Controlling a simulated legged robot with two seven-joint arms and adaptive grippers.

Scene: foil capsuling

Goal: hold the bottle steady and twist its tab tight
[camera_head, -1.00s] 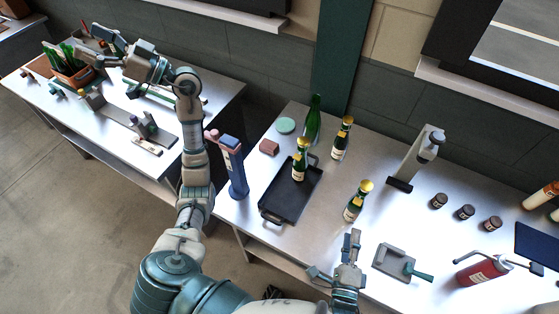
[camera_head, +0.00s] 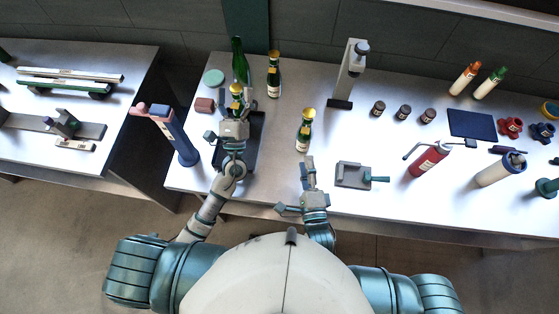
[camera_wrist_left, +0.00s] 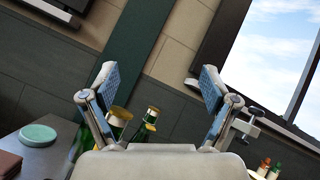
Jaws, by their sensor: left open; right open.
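A green bottle with a gold foil cap (camera_head: 236,92) stands in the black tray (camera_head: 255,145), partly hidden by my left gripper (camera_head: 233,124). My left gripper is open just in front of this bottle. In the left wrist view, the open fingers (camera_wrist_left: 157,85) stand wide apart, and gold-capped bottle tops (camera_wrist_left: 119,116) show low between them; nothing is held. Two more gold-capped bottles stand on the table, one behind (camera_head: 273,75) and one to the right (camera_head: 305,131). My right gripper (camera_head: 296,185) is open and empty near the front edge, in front of the right bottle.
A blue post (camera_head: 178,137) is left of the tray. A grey fixture (camera_head: 353,175) and red canister (camera_head: 428,160) lie to the right.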

